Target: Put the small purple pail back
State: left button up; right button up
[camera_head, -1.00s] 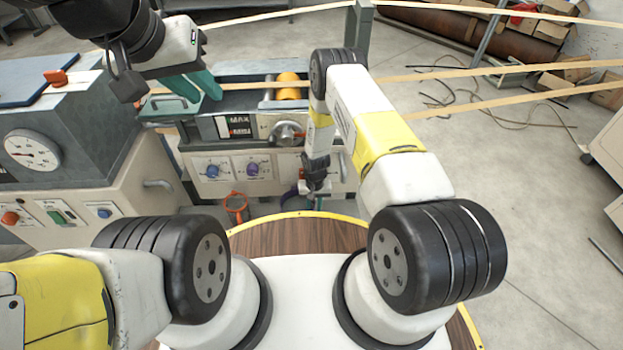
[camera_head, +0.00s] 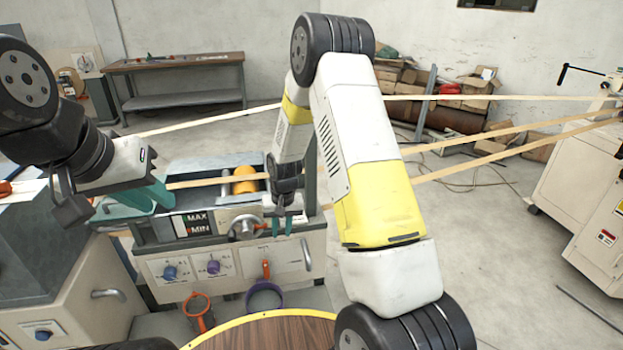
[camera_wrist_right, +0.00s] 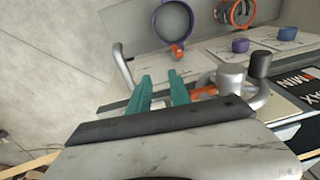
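The small purple pail (camera_head: 264,298) is low at the front of the grey machine, below its control panel. It shows as a purple ring (camera_wrist_right: 157,22) at the top of the right wrist view, with an orange knob at its rim. My right gripper (camera_head: 282,226) is above the pail, apart from it, in front of the machine's upper edge. Its teal fingers (camera_wrist_right: 161,92) are spread with nothing between them. My left gripper (camera_head: 138,200) has its teal fingers apart over the machine's left top; I see nothing held in it.
An orange ring-shaped holder or pail (camera_head: 198,312) is left of the purple pail. The machine has a crank (camera_head: 247,227), a yellow roller (camera_head: 244,181) and a handle (camera_head: 306,254). Pale strips (camera_head: 470,147) stretch rightward. The floor at right is largely clear.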

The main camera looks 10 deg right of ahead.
jog(key=s+d+r+t, duration=0.15)
jog(key=s+r, duration=0.25)
jog(key=r, duration=0.8)
jog(key=s+d+r+t, duration=0.1)
jog(key=s+d+r, duration=0.25)
jog(key=r, duration=0.85)
jog(key=s+d+r+t, duration=0.1)
jog(key=s+r, duration=0.4)
jog(key=s, duration=0.4)
jog(key=s+r+t+y, duration=0.1)
jog(key=s+r, duration=0.4)
jog(key=s, duration=0.5)
jog(key=shift+d+r+n, duration=0.15)
jog(key=shift+d+n, duration=0.2)
jog(key=shift+n, duration=0.05)
jog(key=shift+a+y, duration=0.1)
jog(key=shift+y, duration=0.2)
